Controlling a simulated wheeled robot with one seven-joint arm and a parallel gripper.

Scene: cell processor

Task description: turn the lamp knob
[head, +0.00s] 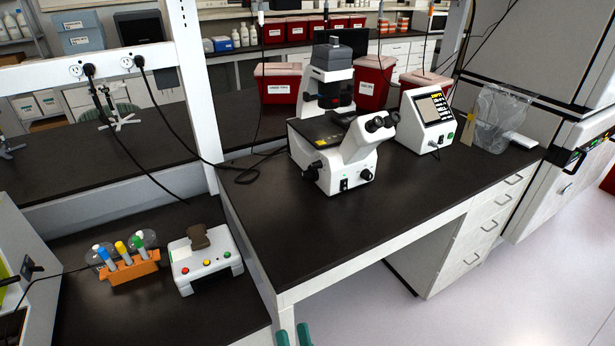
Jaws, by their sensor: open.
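A white microscope (340,160) with black eyepieces stands on the dark bench. Its base has a dark round knob (366,175) at the front right. Another dark knob (314,171) is on its left side. I cannot tell which of them is the lamp knob. The two teal fingertips of my gripper (293,336) show at the bottom edge, set apart, with nothing visible between them. My gripper is in front of the bench, well below and away from the microscope; the rest of it is out of frame.
A white device with a screen (432,122) stands right of the microscope. Red bins (374,82) stand behind. A white box with coloured buttons (205,262) and an orange tube rack (130,268) are on the lower left counter. The bench front (300,240) is clear.

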